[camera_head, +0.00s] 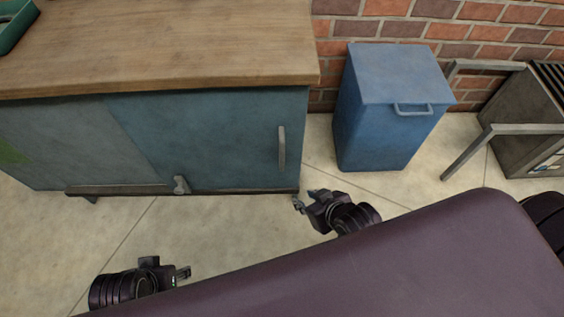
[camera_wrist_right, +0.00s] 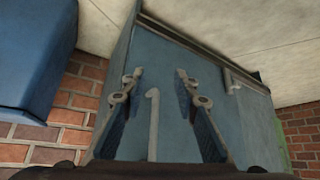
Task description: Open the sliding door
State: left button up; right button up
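The blue sliding door (camera_head: 215,140) is the right front panel of a wooden-topped cabinet, with a pale vertical bar handle (camera_head: 282,147) near its right edge. My right gripper (camera_head: 299,203) is low in front of the cabinet's lower right corner. In the right wrist view, its two fingers (camera_wrist_right: 159,78) are spread apart and empty. The handle (camera_wrist_right: 153,125) shows between them there; I see no clear contact. My left gripper (camera_head: 183,273) is lower left, over the floor and away from the door; its finger opening is not clear.
A grey-blue panel (camera_head: 60,143) forms the cabinet's left front. A small grey latch-like piece (camera_head: 181,184) sits at the bottom rail. A blue bin (camera_head: 385,125) stands right of the cabinet, and a grey metal unit (camera_head: 535,110) farther right. Tiled floor is clear in front.

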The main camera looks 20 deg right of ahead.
aim_at(283, 159)
pick_arm(q)
notch_tip(283, 159, down, 6)
notch_tip(283, 159, up, 4)
jog(key=shift+r+b, duration=0.25)
jog(key=shift+b, duration=0.5)
pick_arm(e)
jog(key=w+a+t+y, duration=0.1)
jog(key=w+t, duration=0.2)
jog(key=w, duration=0.1)
jog(key=w+r+t+y, duration=0.1)
jog(key=w+t, duration=0.2)
jog(key=w, duration=0.2)
jog(key=w+a+r+n+t+y, duration=0.1)
jog(key=w+t+y, duration=0.1)
jog(key=w+t, duration=0.1)
jog(key=shift+w+a+r+t, duration=0.1)
jog(key=shift+w+a+t, duration=0.1)
jog(key=shift+w, duration=0.2)
jog(key=shift+w+a+r+t, duration=0.1)
jog(key=shift+w+t, duration=0.1)
jog(key=shift+w, duration=0.2)
pick_arm(q)
jog(key=shift+w, duration=0.1)
pick_arm(e)
grip_shut()
